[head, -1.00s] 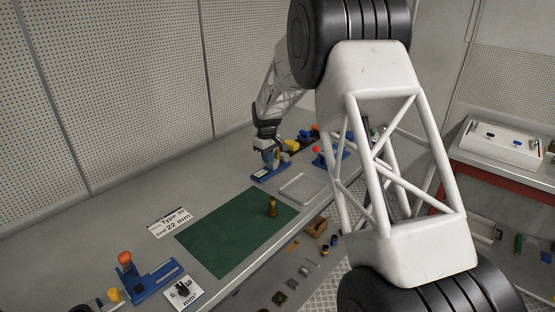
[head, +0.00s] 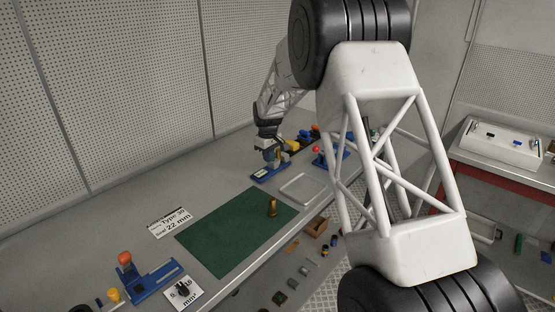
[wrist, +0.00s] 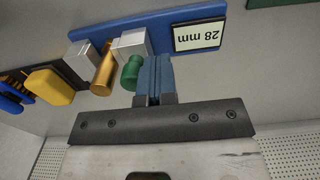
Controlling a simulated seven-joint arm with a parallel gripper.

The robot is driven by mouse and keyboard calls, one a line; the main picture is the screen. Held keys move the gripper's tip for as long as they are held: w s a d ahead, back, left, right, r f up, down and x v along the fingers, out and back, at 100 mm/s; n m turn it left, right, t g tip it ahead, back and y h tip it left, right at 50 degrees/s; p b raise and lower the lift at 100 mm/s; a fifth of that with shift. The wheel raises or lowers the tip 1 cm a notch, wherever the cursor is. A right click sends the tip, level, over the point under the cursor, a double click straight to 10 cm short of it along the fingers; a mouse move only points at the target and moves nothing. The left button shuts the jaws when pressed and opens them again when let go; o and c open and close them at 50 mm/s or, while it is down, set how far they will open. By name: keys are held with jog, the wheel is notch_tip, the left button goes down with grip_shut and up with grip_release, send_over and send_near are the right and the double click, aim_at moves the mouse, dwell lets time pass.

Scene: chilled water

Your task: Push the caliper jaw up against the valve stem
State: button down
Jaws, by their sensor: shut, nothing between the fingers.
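The caliper is a blue base (wrist: 190,22) with a display reading 28 mm; it also shows in the head view (head: 262,175). One silver jaw block (wrist: 83,54) stands at its left in the wrist view. Another silver jaw block (wrist: 130,43), with a green knob (wrist: 131,73) by it, stands to the right. The brass valve stem (wrist: 103,72) is between the blocks; I cannot tell whether both touch it. My gripper (wrist: 154,76) is shut and empty, just right of the green knob, seemingly against it. In the head view my gripper (head: 273,158) is low over the caliper.
A yellow block (wrist: 49,85) and blue parts lie left of the caliper in the wrist view. In the head view an empty tray (head: 300,200), a green mat (head: 225,245) with a brass piece (head: 272,208), and a blue fixture (head: 150,280) are nearer. Bare bench lies between.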

jog(key=shift+w+d, duration=0.3)
jog(key=shift+d, duration=0.05)
dwell(2.3)
jog(key=shift+s+a+r, duration=0.1)
jog(key=shift+a+r, duration=0.05)
jog(key=shift+r, duration=0.25)
dwell(0.7)
jog(key=shift+r, duration=0.1)
notch_tip(320, 180, up, 7)
dwell(1.2)
jog(key=shift+s, duration=0.1)
